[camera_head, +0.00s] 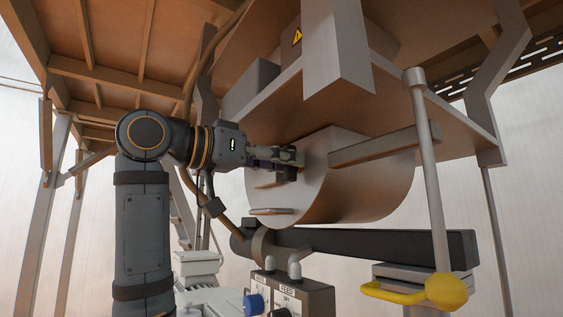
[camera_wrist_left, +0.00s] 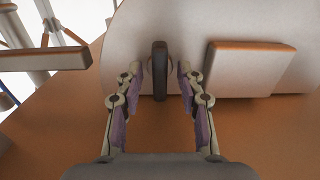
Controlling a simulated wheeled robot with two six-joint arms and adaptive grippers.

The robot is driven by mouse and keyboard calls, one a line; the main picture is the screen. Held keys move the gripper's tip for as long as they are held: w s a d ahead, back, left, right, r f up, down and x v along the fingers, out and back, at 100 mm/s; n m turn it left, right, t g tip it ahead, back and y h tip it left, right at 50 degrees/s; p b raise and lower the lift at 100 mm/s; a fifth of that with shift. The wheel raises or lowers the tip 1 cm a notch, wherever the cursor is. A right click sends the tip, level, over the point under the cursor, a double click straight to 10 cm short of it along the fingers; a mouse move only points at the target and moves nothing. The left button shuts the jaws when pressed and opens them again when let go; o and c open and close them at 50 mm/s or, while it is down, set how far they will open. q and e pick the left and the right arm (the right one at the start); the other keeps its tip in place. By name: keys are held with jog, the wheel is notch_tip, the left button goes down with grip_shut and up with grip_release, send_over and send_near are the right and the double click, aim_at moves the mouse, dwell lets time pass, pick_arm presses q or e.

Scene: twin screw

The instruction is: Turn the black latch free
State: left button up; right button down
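The black latch (camera_wrist_left: 160,70) is a narrow dark upright bar in the left wrist view, on the pale round face of a drum. My left gripper (camera_head: 296,162) reaches in from the left at the drum's face in the head view. In the left wrist view its two fingers stand on either side of the latch, with a visible gap on each side. It is open and does not grip the latch. The latch is hidden or cannot be made out behind the fingers in the head view. My right gripper is in neither view.
The grey drum (camera_head: 350,190) hangs under a metal shelf. Flat blocks stick out of its face, one (camera_wrist_left: 250,68) right of the latch. A dark horizontal beam (camera_head: 380,244), a control box (camera_head: 316,300) and a yellow-handled lever (camera_head: 447,291) are below and to the right.

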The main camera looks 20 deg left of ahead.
pick_arm(q)
jog(key=v, duration=1.2)
dwell(0.3)
